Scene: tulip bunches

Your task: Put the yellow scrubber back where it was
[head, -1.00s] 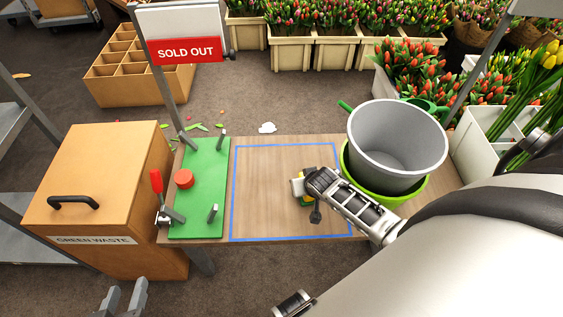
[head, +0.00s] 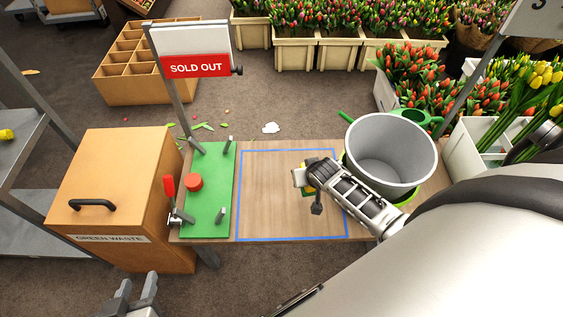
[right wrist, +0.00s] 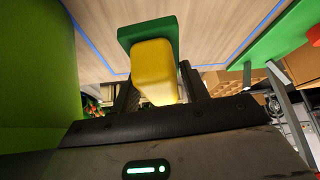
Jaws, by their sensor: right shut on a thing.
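The yellow scrubber (right wrist: 155,72) has a yellow block and a green pad, and shows in the middle of the right wrist view. My right gripper (right wrist: 160,90) is shut on its yellow block, with a dark finger on each side. In the head view my right gripper (head: 307,178) is over the right part of the blue-taped square (head: 270,195). It hides most of the scrubber there. I cannot tell whether the scrubber touches the table. My left gripper (head: 134,298) is open and empty at the bottom left edge.
A grey bucket (head: 392,150) stands close to the right of my right gripper. A green board (head: 208,190) with upright posts and a red clamp handle (head: 169,187) is on the left. The green waste box (head: 120,185) stands beyond it. The taped square's left part is clear.

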